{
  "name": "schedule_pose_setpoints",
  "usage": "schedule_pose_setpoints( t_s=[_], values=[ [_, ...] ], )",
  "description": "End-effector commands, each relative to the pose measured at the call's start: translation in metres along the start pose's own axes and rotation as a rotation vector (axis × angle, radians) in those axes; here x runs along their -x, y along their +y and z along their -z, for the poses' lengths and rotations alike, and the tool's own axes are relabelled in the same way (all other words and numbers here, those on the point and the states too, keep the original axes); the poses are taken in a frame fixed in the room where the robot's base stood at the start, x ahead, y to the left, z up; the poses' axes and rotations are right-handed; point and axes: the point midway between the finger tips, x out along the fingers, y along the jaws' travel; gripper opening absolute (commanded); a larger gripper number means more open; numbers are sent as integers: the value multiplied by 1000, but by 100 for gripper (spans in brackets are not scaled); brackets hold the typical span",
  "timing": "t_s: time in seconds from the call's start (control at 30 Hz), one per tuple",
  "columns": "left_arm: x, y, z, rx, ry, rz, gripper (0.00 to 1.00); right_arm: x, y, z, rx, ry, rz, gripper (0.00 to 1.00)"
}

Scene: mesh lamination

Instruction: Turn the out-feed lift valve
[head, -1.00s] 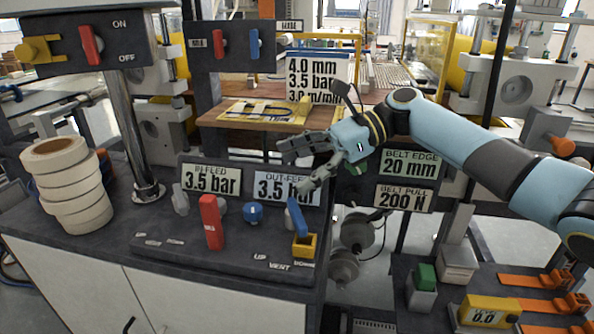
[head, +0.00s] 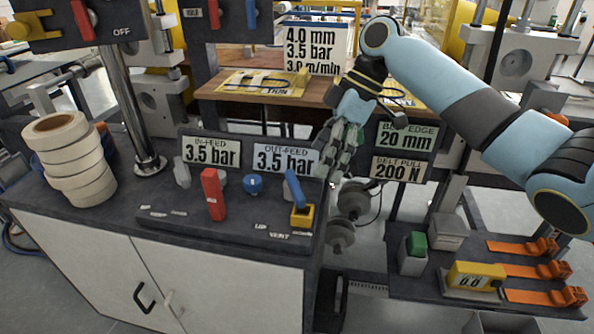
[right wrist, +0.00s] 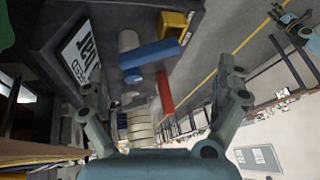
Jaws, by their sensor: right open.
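The out-feed valve has a blue lever (head: 294,188) rising at a tilt from beside a yellow block (head: 302,216), in front of the OUT-FEED 3.5 bar display (head: 284,159). My right gripper (head: 334,165) is to the right of and a little above the lever, pointing downward, open and apart from it. In the right wrist view the blue lever (right wrist: 152,53) and yellow block (right wrist: 172,25) lie beyond the spread fingers (right wrist: 160,86), and nothing is between the fingertips.
A red lever (head: 212,195) and a blue knob (head: 253,184) stand left of the blue lever on the same dark panel. The IN-FEED display (head: 210,149) is behind them. Rolls of tape (head: 70,158) are stacked at left. The belt edge sign (head: 407,136) is right of my gripper.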

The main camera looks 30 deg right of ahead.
Motion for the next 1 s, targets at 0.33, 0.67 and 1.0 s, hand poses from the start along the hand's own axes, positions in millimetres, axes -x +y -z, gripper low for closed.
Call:
schedule_pose_setpoints(
  t_s=[0.33,0.67,1.0],
  values=[
    [27,-2,4,0,3,0,40,26,8,26,243,-82,-74,100],
    [29,-2,4,0,2,0,40,-36,12,21,241,-81,-73,100],
    [30,-3,4,0,2,0,40,-72,16,18,243,-83,-76,100]
  ],
)
